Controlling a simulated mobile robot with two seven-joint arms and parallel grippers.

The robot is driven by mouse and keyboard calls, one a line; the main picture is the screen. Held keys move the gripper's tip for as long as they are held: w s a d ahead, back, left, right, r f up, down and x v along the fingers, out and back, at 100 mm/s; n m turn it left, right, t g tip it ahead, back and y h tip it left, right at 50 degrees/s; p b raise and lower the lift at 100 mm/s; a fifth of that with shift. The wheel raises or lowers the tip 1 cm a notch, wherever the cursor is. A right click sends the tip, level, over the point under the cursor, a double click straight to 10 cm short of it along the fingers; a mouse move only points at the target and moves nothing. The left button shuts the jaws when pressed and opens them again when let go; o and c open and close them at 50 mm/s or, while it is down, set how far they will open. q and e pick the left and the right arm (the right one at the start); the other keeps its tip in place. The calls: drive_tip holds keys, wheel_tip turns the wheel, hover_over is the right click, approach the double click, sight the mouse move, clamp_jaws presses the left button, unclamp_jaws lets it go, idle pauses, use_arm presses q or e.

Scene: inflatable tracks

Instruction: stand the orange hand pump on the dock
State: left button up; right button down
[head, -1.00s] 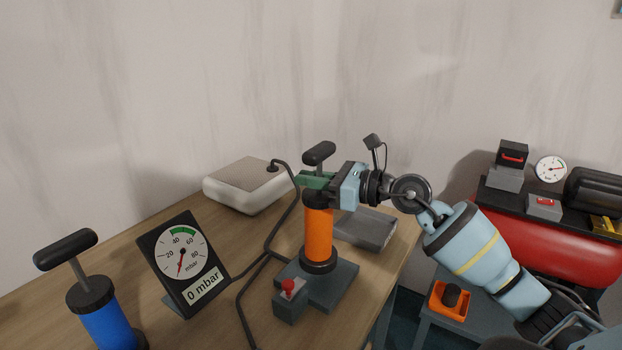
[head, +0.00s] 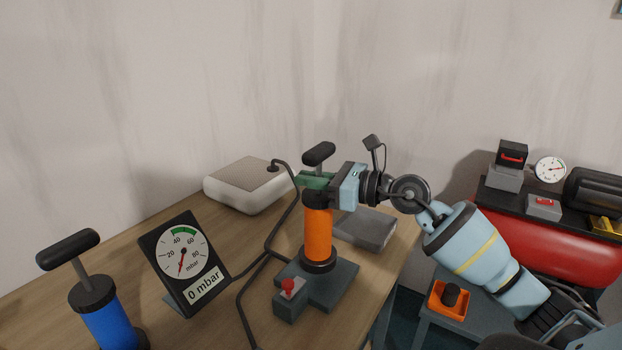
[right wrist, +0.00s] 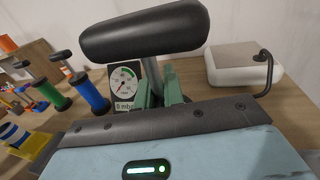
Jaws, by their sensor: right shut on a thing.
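The orange hand pump (head: 317,234) is upright on the grey dock (head: 342,290), its black base appearing to touch the dock's top. Its black T-handle (head: 319,153) is at the top and fills the upper part of the right wrist view (right wrist: 145,32). My right gripper (head: 314,180) is shut on the pump's upper part just below the handle, coming from the right. Its green fingers show on either side of the rod in the right wrist view (right wrist: 160,86). A red button (head: 288,285) is on the dock's front block. My left gripper is out of view.
A blue pump (head: 108,324) and a gauge reading 0 mbar (head: 182,262) stand to the left. A white box (head: 248,186) with a black hose lies behind. A flat grey block (head: 367,230) lies behind the dock. The table's right edge is close to the dock.

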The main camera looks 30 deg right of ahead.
sight(311, 191)
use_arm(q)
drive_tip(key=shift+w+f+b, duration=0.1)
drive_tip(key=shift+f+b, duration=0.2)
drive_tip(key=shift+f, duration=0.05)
use_arm(e)
drive_tip(key=shift+f, duration=0.55)
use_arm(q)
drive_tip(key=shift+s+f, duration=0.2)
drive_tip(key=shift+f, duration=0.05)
use_arm(e)
drive_tip(key=shift+f, duration=0.35)
drive_tip(key=shift+f+b, duration=0.35)
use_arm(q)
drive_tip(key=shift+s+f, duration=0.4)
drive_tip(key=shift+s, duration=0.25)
use_arm(e)
drive_tip(key=shift+f, duration=0.15)
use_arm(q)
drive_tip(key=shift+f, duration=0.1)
use_arm(e)
drive_tip(key=shift+f, duration=0.15)
drive_tip(key=c, duration=1.4)
unclamp_jaws()
drive_tip(key=shift+c, duration=0.2)
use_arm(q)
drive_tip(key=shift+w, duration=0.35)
use_arm(e)
drive_tip(key=shift+f, duration=0.15)
